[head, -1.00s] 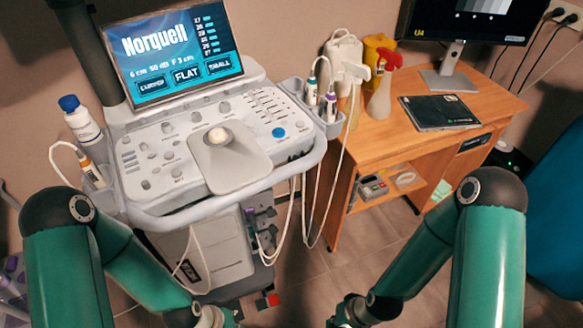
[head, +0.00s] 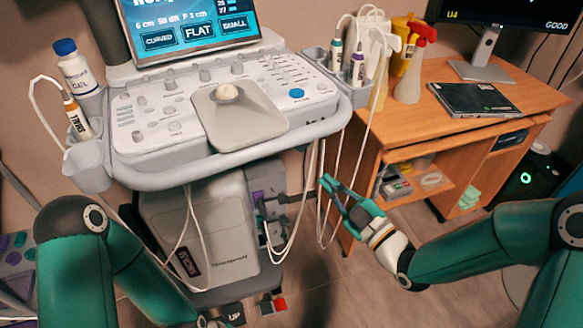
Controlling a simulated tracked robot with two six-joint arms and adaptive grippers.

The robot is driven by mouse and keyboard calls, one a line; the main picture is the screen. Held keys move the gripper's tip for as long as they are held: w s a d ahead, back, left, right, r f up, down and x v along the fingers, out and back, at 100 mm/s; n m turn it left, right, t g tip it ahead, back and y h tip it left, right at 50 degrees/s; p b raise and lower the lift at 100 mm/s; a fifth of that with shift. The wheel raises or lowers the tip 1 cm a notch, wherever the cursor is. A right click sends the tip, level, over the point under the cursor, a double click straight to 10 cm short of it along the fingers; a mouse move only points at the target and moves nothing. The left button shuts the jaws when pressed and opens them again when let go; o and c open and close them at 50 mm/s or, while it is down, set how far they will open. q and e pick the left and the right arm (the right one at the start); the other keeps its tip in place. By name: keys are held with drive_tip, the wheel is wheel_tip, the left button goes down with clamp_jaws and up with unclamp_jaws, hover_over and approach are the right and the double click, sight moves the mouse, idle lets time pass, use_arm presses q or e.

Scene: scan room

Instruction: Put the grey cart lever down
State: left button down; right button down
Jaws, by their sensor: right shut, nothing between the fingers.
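The ultrasound cart (head: 215,165) stands at left centre. At its foot, low in the head view, is a small dark lever with a red end (head: 279,303). A dark plate marked UP (head: 234,314) is beside it. I cannot tell for sure which piece is the grey lever, or its position. My right gripper (head: 328,184) is shut and empty, with green fingers, in front of the hanging cables to the right of the cart's lower body. It is above and to the right of the red end. My left arm comes in at lower left; its gripper is out of view.
White cables (head: 325,215) hang from the cart's right side close to my right gripper. A wooden desk (head: 500,125) with a monitor and a spray bottle (head: 409,75) stands at right. A gel bottle (head: 78,70) is at the cart's left. Floor is clear between cart and desk.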

use_arm(q)
drive_tip(key=shift+f, duration=0.6)
use_arm(e)
drive_tip(key=r, duration=0.1)
drive_tip(key=r+n+y, duration=0.1)
drive_tip(key=s+r+n+y, duration=0.1)
drive_tip(key=shift+a, duration=0.3)
drive_tip(key=shift+w, duration=0.1)
